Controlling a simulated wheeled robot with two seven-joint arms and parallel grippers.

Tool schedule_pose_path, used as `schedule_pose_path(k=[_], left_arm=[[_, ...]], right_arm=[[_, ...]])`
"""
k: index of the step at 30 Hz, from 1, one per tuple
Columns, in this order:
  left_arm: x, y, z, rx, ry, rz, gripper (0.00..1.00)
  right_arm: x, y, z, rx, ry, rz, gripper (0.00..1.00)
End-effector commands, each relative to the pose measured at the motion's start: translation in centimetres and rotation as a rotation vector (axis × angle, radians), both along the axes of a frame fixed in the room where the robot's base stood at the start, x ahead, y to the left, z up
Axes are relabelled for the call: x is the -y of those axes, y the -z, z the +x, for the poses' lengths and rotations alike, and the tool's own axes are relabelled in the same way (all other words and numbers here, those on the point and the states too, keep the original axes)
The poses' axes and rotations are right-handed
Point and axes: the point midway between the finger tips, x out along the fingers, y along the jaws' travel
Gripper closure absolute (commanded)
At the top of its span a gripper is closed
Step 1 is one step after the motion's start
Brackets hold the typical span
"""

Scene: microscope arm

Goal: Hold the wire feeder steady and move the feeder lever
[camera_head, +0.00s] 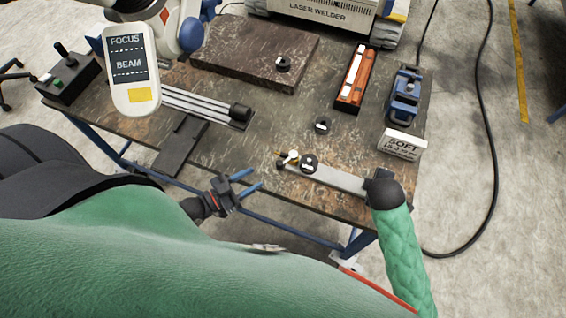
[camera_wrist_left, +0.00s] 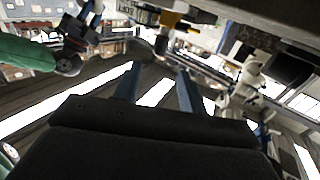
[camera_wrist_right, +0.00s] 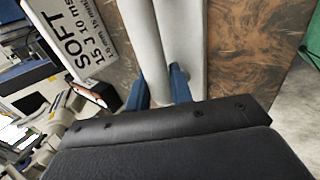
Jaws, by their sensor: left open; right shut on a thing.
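The wire feeder (camera_head: 335,178) is a long grey bar lying along the table's front right part. A small lever with a white knob (camera_head: 291,156) and a black round piece (camera_head: 309,162) sit at its left end. My right gripper (camera_head: 369,184) is shut on the feeder's right end; its fingertips are mostly hidden in the head view. In the right wrist view its blue fingers (camera_wrist_right: 158,85) close around the pale grey feeder body (camera_wrist_right: 150,45). My left gripper (camera_head: 255,180) is open and empty, off the table's front edge, left of the lever. Its spread blue fingers show in the left wrist view (camera_wrist_left: 158,72).
A SOFT sign (camera_head: 402,144) stands behind my right gripper. An orange tray (camera_head: 355,80), a blue vise (camera_head: 404,95), a dark slab (camera_head: 250,50) and a rail fixture (camera_head: 195,104) stand farther back. A loose black piece (camera_head: 321,125) lies behind the feeder. A hand controller (camera_head: 132,70) is at upper left.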

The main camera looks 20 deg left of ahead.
Motion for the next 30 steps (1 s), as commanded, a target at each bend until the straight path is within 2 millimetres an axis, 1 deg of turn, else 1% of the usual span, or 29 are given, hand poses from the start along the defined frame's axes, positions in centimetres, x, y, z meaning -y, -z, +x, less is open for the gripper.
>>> schedule_pose_path(k=[12, 19, 24, 30], left_arm=[[3.4, 0.0, 4.8, 0.001, -0.001, -0.002, 0.59], [5.3, 0.0, 7.1, 0.000, -0.001, -0.002, 0.59], [6.1, 0.0, 8.2, -0.001, -0.001, -0.002, 0.59], [6.4, 0.0, 8.7, -0.003, 0.000, 0.000, 0.59]], right_arm=[[0.0, -0.1, 0.1, 0.002, 0.000, 0.001, 1.00], [0.0, -0.1, 0.1, 0.002, 0.000, 0.001, 1.00], [0.0, -0.1, 0.1, 0.002, 0.000, 0.001, 1.00], [0.0, -0.1, 0.1, 0.002, 0.000, 0.001, 1.00]])
